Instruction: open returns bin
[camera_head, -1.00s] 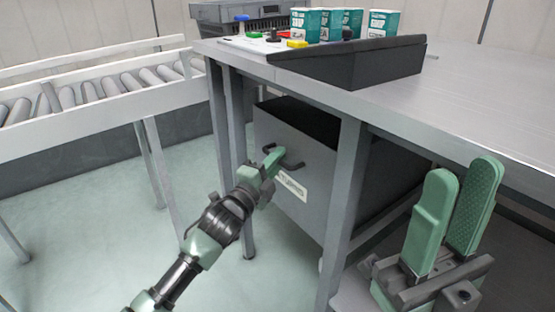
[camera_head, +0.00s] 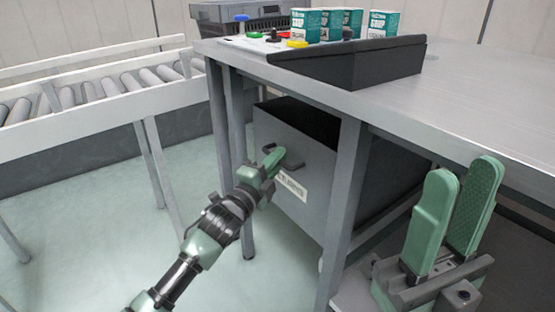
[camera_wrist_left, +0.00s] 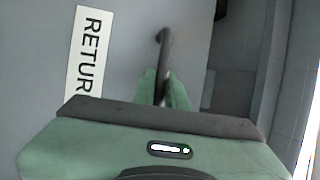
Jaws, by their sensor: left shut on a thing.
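The returns bin (camera_head: 319,205) is a dark grey drawer-like box under the grey table, with a white label (camera_head: 291,186) on its front. The label also shows in the left wrist view (camera_wrist_left: 90,50), where it reads "RETUR" before my gripper hides the rest. My left gripper (camera_head: 272,163) is shut on the bin's dark handle (camera_head: 292,165). The handle also shows between the green fingers in the left wrist view (camera_wrist_left: 164,45). My right gripper (camera_head: 459,215) is at the lower right, its green fingers apart and empty, near the table's front edge.
A table leg (camera_head: 345,200) stands right of the bin front. A roller conveyor (camera_head: 100,95) is at the left. Floor left of the bin is clear.

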